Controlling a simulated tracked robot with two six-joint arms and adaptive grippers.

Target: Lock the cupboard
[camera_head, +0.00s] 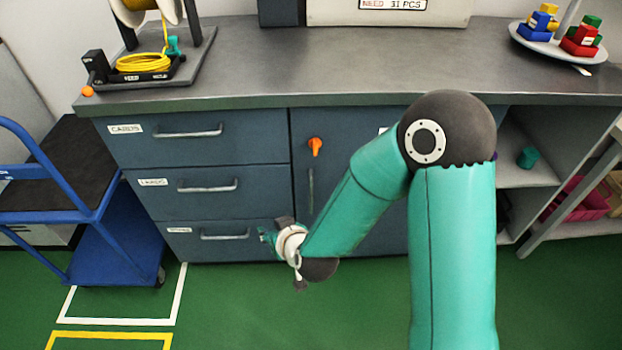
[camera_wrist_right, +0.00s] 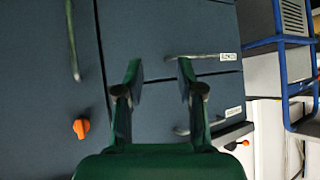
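The cupboard door (camera_head: 345,122) is dark blue and looks closed, right of the drawers and partly hidden by my right arm. An orange turn knob (camera_head: 315,146) sits near its top, above a vertical bar handle (camera_head: 311,190). In the right wrist view, which is upside down, the knob (camera_wrist_right: 81,128) is at lower left and the door handle (camera_wrist_right: 72,40) is above it. My right gripper (camera_head: 267,237) is low in front of the bottom drawer, below and left of the knob. Its fingers (camera_wrist_right: 160,75) are apart with nothing between them. My left gripper is out of view.
Three closed drawers (camera_head: 208,150) with bar handles are left of the door. A grey worktop (camera_head: 300,70) above holds a cable reel stand (camera_head: 150,65) and a plate of coloured blocks (camera_head: 560,40). A blue trolley (camera_head: 110,240) stands left. Green floor in front is clear.

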